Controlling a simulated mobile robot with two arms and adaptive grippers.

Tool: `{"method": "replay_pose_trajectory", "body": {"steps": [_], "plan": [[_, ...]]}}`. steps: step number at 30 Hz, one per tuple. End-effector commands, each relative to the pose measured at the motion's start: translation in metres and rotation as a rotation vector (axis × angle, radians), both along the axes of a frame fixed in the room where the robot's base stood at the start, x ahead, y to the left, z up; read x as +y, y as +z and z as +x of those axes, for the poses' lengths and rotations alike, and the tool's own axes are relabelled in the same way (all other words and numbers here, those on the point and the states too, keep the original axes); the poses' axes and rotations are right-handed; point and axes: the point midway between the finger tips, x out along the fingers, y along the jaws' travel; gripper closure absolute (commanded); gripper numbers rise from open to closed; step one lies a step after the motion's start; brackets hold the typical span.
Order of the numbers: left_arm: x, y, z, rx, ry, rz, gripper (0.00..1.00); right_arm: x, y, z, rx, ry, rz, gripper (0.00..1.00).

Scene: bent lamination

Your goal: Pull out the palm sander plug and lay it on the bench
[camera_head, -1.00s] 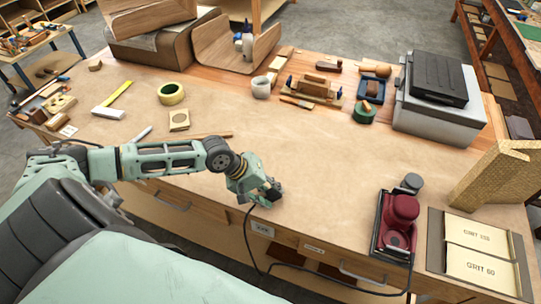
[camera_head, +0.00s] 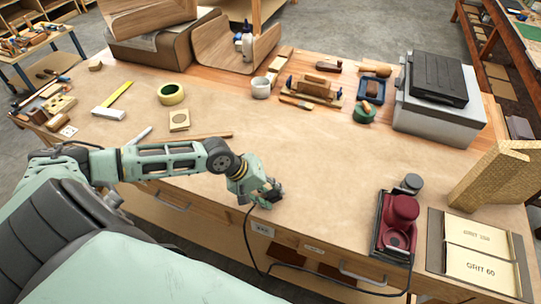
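The palm sander (camera_head: 400,219) is dark red with a round top and sits in a dark tray at the bench's front right. Its black cord (camera_head: 310,268) hangs along the bench front, then rises at the left to my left gripper (camera_head: 272,194). That gripper is at the front edge of the bench (camera_head: 320,155), above a small "230" label (camera_head: 262,229). The cord's upper end meets the gripper area; the plug itself is hidden or too small to make out. Whether the fingers are closed on it I cannot tell. My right gripper is not in view.
Grit paper sheets (camera_head: 478,264) lie right of the sander, beside a tan block (camera_head: 496,178). A grey case (camera_head: 437,112) stands at the back right. A tape roll (camera_head: 171,94), a cup (camera_head: 261,88) and wooden tools are further back. The bench middle is clear.

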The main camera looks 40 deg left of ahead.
Motion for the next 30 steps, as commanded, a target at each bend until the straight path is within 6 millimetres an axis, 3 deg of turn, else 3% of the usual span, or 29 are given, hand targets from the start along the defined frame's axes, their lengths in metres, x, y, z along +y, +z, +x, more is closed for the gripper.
{"method": "replay_pose_trajectory", "body": {"steps": [6,17,23,30], "plan": [[0.001,-0.001,-0.001,0.002,0.0,0.002,0.48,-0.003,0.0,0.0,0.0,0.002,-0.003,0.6],[0.003,0.001,-0.002,0.004,0.0,0.003,0.48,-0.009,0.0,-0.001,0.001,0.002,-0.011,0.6],[0.013,0.023,-0.012,0.002,-0.001,0.006,0.48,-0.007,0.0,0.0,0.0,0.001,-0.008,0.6],[0.031,0.063,-0.031,0.003,-0.001,0.008,0.48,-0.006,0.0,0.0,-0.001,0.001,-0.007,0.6]]}}
